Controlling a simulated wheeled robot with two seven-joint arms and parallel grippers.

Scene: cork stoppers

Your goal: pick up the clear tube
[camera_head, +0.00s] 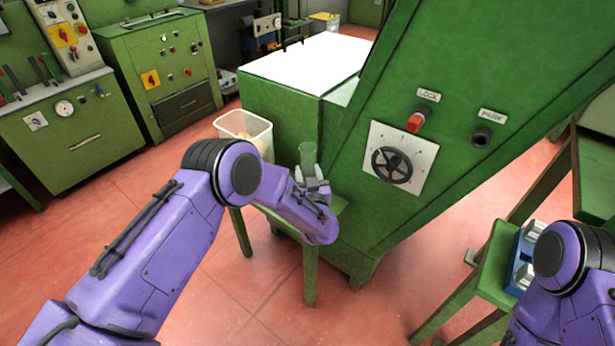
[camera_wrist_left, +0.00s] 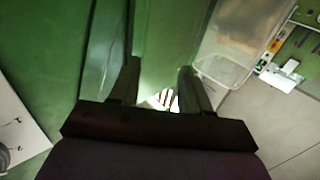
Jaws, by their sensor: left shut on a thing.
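The clear tube (camera_head: 307,153) stands upright at the small green table beside the big green machine, and looks green where the background shows through it. My left gripper (camera_head: 312,181) is shut on the tube. In the left wrist view the tube (camera_wrist_left: 163,45) runs between the two fingers of my left gripper (camera_wrist_left: 160,88). I cannot tell whether the tube's lower end touches the table. My right arm comes in at the lower right, but its gripper is out of view.
A translucent bin (camera_head: 258,133) with pale contents stands just left of the tube. The green machine (camera_head: 450,120) with a black handwheel (camera_head: 392,165) rises close on the right. A blue holder (camera_head: 521,262) sits on a green stand by my right arm.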

